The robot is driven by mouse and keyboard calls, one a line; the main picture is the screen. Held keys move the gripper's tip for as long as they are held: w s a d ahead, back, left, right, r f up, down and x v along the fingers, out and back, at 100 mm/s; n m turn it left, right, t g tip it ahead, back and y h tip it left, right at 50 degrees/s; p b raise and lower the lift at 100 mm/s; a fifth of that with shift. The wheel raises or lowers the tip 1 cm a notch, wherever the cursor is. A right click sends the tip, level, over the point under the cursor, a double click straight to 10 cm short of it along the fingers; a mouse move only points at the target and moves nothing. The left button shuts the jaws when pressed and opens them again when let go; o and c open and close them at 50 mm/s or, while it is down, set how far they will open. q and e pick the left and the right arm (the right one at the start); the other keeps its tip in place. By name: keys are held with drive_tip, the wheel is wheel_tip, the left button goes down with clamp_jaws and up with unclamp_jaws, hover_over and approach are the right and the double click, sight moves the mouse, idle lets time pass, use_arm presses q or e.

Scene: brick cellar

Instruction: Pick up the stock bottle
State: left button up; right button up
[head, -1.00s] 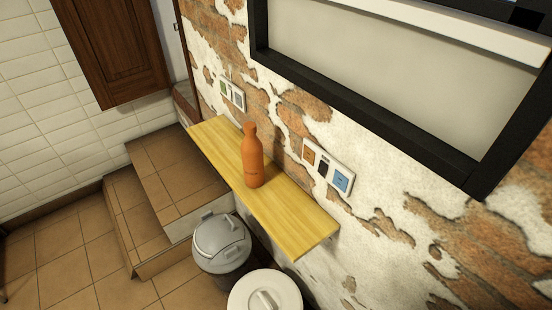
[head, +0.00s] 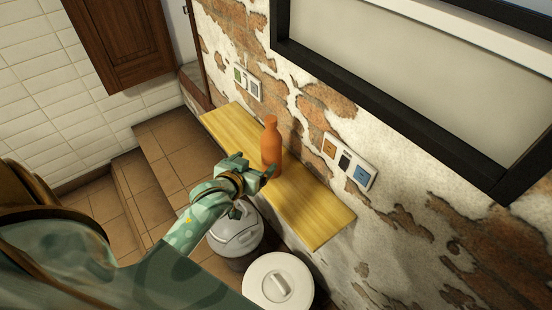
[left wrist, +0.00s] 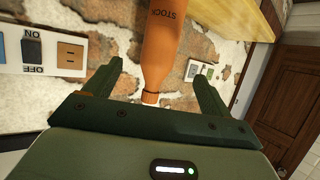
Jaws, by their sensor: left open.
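The stock bottle (head: 271,142) is orange and stands upright on a narrow yellow wooden shelf (head: 312,213) against the wall. My left gripper (head: 260,175) is in front of the bottle, by its lower part in the head view. In the left wrist view the bottle (left wrist: 168,48) appears upside down with the word STOCK on it, its cap end between the open fingers of the left gripper (left wrist: 155,85). Clear gaps show on both sides, so the fingers are apart from it. My right gripper is not in view.
Two bins stand below the shelf, one with a grey lid (head: 237,232) and one with a white lid (head: 279,284). Wall switch plates (head: 349,160) are behind the shelf. A dark-framed panel (head: 400,70) is above. The shelf is otherwise bare.

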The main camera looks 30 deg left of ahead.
sight(267, 152)
use_arm(q)
drive_tip(key=b+x, duration=0.1)
drive_tip(key=x, duration=0.6)
drive_tip(key=shift+w+a+f, duration=0.1)
drive_tip(key=shift+w+f, duration=0.05)
drive_tip(key=shift+w, duration=0.1)
drive_tip(key=b+x, duration=0.1)
drive_tip(key=x, duration=0.4)
drive_tip(key=shift+f, duration=0.2)
drive_tip(key=shift+r, duration=0.1)
drive_tip(key=shift+c, duration=1.4)
drive_tip(key=c, duration=1.1)
drive_tip(key=shift+c, duration=0.7)
